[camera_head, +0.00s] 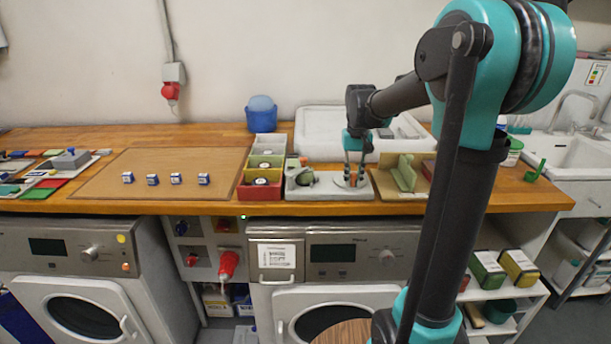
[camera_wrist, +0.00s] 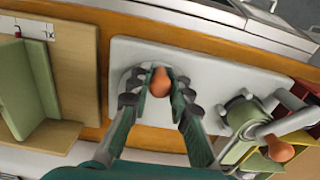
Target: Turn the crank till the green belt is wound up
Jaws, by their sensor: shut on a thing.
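My gripper (camera_head: 354,176) reaches down over a pale device plate (camera_head: 328,190) on the wooden counter. In the wrist view its two fingers (camera_wrist: 159,88) are shut on an upright orange knob (camera_wrist: 161,78), which stands on a grey part of the plate; the fingers partly hide what is under it. A greenish roll (camera_wrist: 242,112) is on the right part of the plate in the wrist view, with green material beside it. A second orange knob (camera_wrist: 280,149) is near it, by a pale arm. How the knobs, arm and roll are joined is unclear.
Sorting bins (camera_head: 261,179) stand just left of the device. A beige board with a green angled piece (camera_head: 405,173) is just right of it. A white tray (camera_head: 318,146) lies behind. A brown mat (camera_head: 110,180) with several small blue-white blocks is further left.

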